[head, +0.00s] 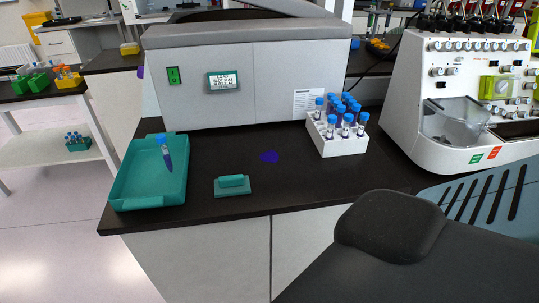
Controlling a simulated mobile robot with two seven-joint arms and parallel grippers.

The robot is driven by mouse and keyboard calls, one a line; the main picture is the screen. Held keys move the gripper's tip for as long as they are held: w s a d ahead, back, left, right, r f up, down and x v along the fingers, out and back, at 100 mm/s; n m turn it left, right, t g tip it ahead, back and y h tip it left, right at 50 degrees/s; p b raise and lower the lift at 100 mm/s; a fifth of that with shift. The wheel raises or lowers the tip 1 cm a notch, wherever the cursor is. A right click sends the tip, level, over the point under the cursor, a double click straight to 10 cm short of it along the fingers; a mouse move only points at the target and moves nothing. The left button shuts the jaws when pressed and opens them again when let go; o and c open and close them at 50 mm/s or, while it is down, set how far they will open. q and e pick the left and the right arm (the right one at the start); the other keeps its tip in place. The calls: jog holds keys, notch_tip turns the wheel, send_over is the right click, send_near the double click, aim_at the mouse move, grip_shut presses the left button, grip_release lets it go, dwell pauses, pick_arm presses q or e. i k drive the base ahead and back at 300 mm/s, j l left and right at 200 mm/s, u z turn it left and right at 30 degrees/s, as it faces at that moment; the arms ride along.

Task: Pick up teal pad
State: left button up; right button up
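The teal pad (232,185) lies on the black bench top near its front edge. It has a flat base with a raised block on top, like a grip. A dark blue-purple patch (269,156) is on the bench behind and to the right of it. Neither of my grippers is in view.
A teal tray (128,190) left of the pad holds a blue-capped tube (164,154). A white rack (337,141) with several blue-capped tubes stands at the right. A grey machine (250,75) closes off the back; a white machine (460,95) stands farther right. Bench around the pad is clear.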

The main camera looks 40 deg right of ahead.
aim_at(238, 184)
jog(key=j+z, duration=0.15)
jog(key=z, duration=0.95)
